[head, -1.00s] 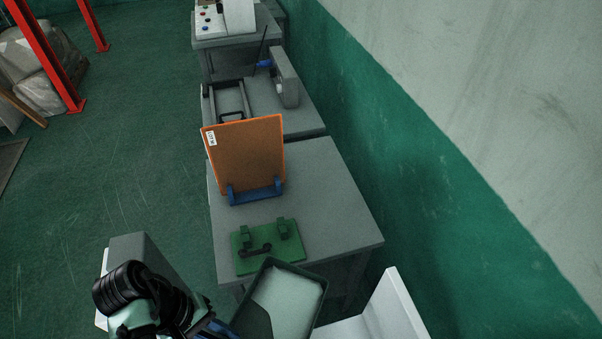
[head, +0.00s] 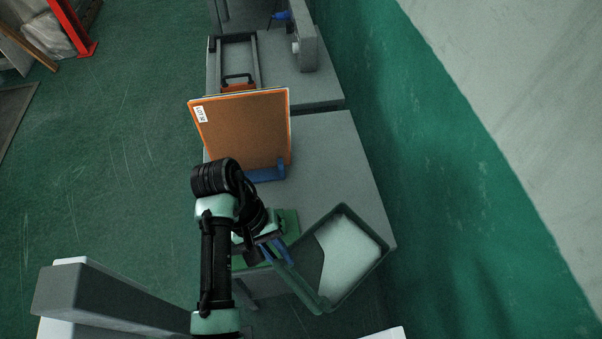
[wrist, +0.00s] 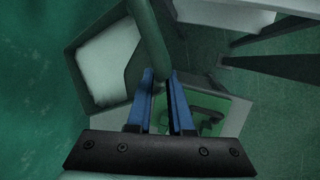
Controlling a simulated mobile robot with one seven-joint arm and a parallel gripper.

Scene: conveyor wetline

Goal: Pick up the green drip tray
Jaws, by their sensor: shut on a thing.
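The green drip tray (head: 377,263) is dark green with a raised rim and a pale inner face. It hangs in front of the near right corner of the grey table in the head view and shows at upper left in the wrist view (wrist: 130,88). My gripper (head: 282,252) is shut on its green rim bar. In the wrist view my gripper's blue fingers (wrist: 161,75) stand on either side of that bar. Whether the tray touches the table cannot be told.
The grey table (head: 335,155) carries a green fixture plate (head: 291,222), partly hidden by my arm, and an orange panel (head: 240,130) upright in a blue stand (head: 267,173). Another grey table stands behind. A green and grey wall (head: 440,150) runs along the right.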

